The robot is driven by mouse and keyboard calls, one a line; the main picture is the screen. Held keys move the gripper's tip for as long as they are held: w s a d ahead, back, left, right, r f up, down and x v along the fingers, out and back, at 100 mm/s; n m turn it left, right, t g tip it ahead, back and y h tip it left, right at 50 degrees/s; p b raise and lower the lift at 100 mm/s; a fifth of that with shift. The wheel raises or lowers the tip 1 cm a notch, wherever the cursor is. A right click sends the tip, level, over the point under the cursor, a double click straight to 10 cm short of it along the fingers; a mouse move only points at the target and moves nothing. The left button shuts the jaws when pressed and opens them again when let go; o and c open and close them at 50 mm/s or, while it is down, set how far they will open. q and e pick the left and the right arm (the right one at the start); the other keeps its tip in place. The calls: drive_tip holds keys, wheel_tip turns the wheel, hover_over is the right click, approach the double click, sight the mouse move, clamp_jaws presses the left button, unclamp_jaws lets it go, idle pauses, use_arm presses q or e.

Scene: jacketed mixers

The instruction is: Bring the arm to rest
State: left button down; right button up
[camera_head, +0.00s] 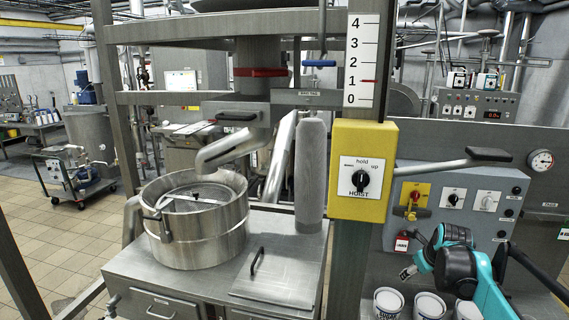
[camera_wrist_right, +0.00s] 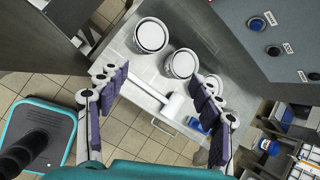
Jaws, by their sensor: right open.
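My right arm, teal and black, comes in from the lower right in the head view. Its gripper (camera_head: 408,270) is in front of the grey control panel (camera_head: 470,150), above the white-topped cans. In the right wrist view the gripper (camera_wrist_right: 160,92) is open, with its two purple-padded fingers wide apart and nothing between them. White-lidded cans (camera_wrist_right: 152,36) stand on a metal surface beyond the fingers. My left gripper is not in view.
A yellow hoist box (camera_head: 362,170) with a dial stands on a post left of the arm. A black-handled lever (camera_head: 488,154) sticks out above the arm. A steel vessel (camera_head: 195,235) stands on a bench at left. A blue object (camera_wrist_right: 197,126) lies near the cans.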

drive_tip(key=s+a+f+n+b, duration=0.4)
drive_tip(key=s+a+f+n, duration=0.3)
drive_tip(key=s+n, duration=0.2)
drive_tip(key=s+a+f+n+y+b, duration=0.1)
drive_tip(key=s+a+f+n+b, duration=0.4)
drive_tip(key=s+n, duration=0.5)
drive_tip(key=s+a+f+n+b, duration=0.4)
drive_tip(key=s+a+f+n, duration=0.4)
drive_tip(key=n, duration=0.6)
drive_tip(key=shift+s+a+f+t, duration=0.3)
drive_tip(key=shift+s+f, duration=0.4)
drive_tip(key=shift+s, duration=0.4)
